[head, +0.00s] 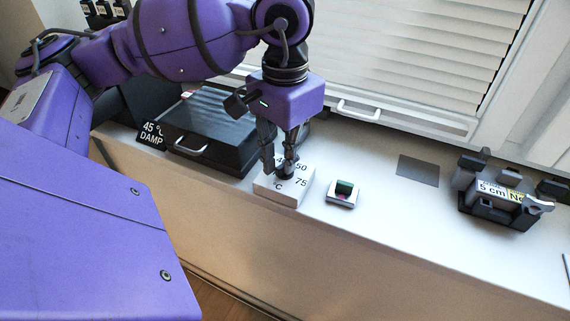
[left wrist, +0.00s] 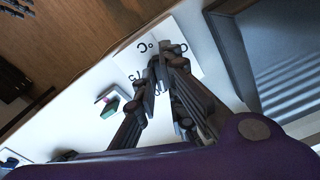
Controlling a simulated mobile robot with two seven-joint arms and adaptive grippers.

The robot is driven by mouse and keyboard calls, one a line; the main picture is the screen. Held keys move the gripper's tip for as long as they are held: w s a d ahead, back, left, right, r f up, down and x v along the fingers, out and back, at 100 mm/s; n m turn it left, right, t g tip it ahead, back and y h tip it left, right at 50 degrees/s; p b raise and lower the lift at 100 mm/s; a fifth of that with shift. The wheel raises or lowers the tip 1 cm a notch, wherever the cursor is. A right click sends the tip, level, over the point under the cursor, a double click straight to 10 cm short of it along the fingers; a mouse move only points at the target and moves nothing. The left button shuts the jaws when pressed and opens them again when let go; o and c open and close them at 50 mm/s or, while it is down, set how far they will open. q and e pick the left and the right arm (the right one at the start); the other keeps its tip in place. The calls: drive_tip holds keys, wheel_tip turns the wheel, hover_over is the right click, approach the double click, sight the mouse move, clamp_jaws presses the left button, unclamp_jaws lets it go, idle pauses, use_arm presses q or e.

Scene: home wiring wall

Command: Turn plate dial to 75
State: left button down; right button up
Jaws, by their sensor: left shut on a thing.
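The plate dial's white box (head: 296,192) stands on the white ledge and carries the printed marks 50, 75 and °C. My left gripper (head: 285,168) points down over the box and is shut on the dark dial knob at its top. The fingers hide most of the knob, and I cannot tell which mark it points to. In the left wrist view the closed fingertips (left wrist: 163,62) meet over the white box (left wrist: 180,38), with the °C mark beside them. My right gripper is not in view.
A black press-like box (head: 212,140) with a "45 °C DAMP" label (head: 152,134) stands left of the dial. A green switch (head: 344,188) sits close on its right. A dark square (head: 418,170) and a black "5 cm" device (head: 497,200) lie farther right.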

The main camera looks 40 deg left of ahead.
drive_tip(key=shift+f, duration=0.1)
use_arm(q)
drive_tip(key=shift+m+b, duration=0.6)
drive_tip(key=shift+m, duration=0.4)
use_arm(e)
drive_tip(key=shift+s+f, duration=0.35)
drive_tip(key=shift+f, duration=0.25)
use_arm(q)
drive_tip(key=shift+f+m+b, duration=0.1)
drive_tip(key=shift+m+b, duration=0.25)
drive_tip(key=shift+m, duration=0.75)
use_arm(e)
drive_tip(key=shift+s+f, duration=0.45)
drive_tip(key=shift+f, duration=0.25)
use_arm(q)
drive_tip(key=shift+m+b, duration=0.8)
drive_tip(key=shift+m, duration=0.1)
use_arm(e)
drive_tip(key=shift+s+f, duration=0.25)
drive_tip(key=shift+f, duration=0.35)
use_arm(q)
drive_tip(key=c, duration=1.8)
unclamp_jaws()
